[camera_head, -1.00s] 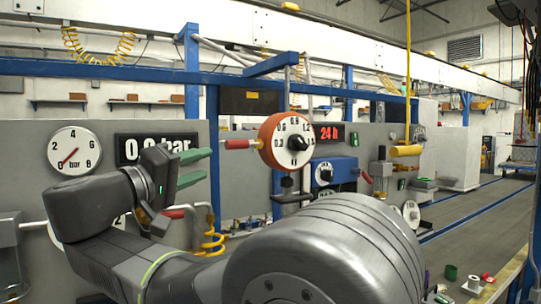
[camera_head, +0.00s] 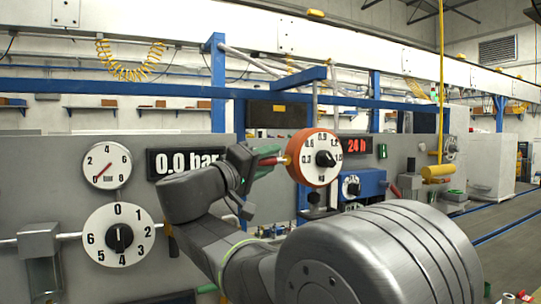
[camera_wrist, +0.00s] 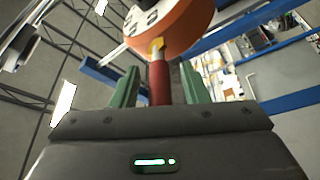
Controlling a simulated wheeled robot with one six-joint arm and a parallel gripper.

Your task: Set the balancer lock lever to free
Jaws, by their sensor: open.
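The balancer (camera_head: 313,158) is an orange round housing with a white numbered dial and a black knob, hanging below a blue beam. Its lock lever (camera_head: 270,162) has a red grip and sticks out to the left of the housing. In the wrist view the red lever (camera_wrist: 159,82) joins the orange housing (camera_wrist: 172,30) through a yellow piece. My gripper (camera_wrist: 158,88) is open, with one green finger on each side of the lever. In the head view my gripper (camera_head: 266,162) is at the lever, which partly hides behind it.
A pressure gauge (camera_head: 107,166), a "0.0 bar" display (camera_head: 186,161) and a numbered selector dial (camera_head: 119,235) are on the grey panel at left. A blue box (camera_head: 352,184) stands below right of the balancer. A blue beam (camera_head: 288,84) runs above it.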

